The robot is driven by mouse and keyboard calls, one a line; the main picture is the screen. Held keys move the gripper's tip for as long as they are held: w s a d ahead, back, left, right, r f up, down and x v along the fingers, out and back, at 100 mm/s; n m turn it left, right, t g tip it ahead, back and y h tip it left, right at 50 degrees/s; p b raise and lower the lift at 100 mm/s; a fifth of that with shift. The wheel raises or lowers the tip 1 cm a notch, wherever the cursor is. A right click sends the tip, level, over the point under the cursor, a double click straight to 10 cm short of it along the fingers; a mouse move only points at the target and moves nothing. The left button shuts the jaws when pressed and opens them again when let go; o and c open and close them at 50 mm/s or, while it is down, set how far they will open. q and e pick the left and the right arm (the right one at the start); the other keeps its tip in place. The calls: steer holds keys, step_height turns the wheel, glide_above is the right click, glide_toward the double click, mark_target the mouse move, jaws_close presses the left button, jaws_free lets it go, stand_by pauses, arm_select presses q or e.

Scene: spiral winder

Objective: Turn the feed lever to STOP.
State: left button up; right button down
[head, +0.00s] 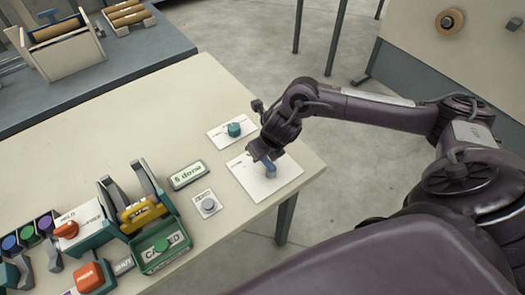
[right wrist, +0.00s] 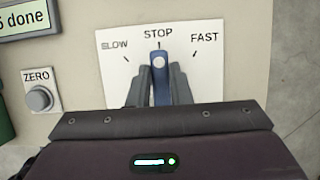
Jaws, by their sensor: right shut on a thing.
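The feed lever is blue and stands on a white plate (head: 285,184) near the table's right edge in the head view. In the right wrist view the blue lever (right wrist: 159,65) points straight up the plate at the word STOP (right wrist: 158,34). SLOW (right wrist: 115,45) is to its left and FAST (right wrist: 204,38) to its right. My right gripper (head: 268,160) is shut on the lever, with one dark finger on each side of it (right wrist: 160,80). The lever's lower part is hidden by the gripper. My left gripper is not in view.
A grey ZERO button (head: 208,206) and a "6 done" display (head: 188,175) are left of the plate. A teal knob (head: 234,130) on a white plate stands behind. A green tray (head: 150,262) and an orange button (head: 88,276) are further left.

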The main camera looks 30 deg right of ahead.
mark_target(269, 163)
steer(key=shift+r, duration=0.1)
steer(key=c, duration=1.3)
jaws_free()
steer(key=v, duration=0.7)
steer(key=shift+s+r, duration=0.15)
steer(key=shift+r, duration=0.25)
